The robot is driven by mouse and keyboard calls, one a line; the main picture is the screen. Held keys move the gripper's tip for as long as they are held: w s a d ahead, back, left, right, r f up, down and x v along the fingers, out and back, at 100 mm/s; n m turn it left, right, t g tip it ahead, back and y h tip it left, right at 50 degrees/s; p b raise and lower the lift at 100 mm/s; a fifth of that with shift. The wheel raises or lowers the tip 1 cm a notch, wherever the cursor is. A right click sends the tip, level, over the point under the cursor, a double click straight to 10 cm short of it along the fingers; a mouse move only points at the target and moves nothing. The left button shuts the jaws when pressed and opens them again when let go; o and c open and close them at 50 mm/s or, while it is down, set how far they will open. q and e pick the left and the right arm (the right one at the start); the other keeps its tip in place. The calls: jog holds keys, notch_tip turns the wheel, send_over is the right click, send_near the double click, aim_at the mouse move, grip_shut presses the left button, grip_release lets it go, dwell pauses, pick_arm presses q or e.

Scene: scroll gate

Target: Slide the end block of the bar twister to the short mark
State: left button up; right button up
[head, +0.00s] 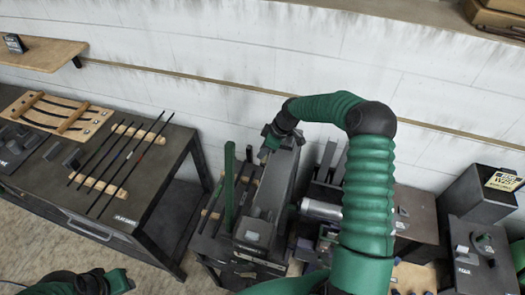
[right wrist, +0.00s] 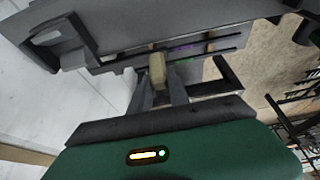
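The bar twister (head: 271,190) appears to be the long dark grey machine in the middle of the head view, running away from me. My right arm arches over from the right, and its gripper (head: 274,137) is at the machine's far end. In the right wrist view, a small tan block (right wrist: 157,70) shows between the right gripper's fingertips (right wrist: 157,84); I cannot tell whether they press on it. The end block and the short mark cannot be made out clearly. My left gripper (head: 122,281) is low at the left, away from the machine, its fingers unclear.
A dark table (head: 165,185) at the left carries thin rods on wooden rests and a wooden rack (head: 55,113). A green upright post (head: 229,185) stands just left of the machine. A dark box (head: 478,195) and more equipment stand at the right. A white wall is behind.

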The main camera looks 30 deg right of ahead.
grip_shut()
dwell(0.8)
jog(key=shift+s+f, duration=0.1)
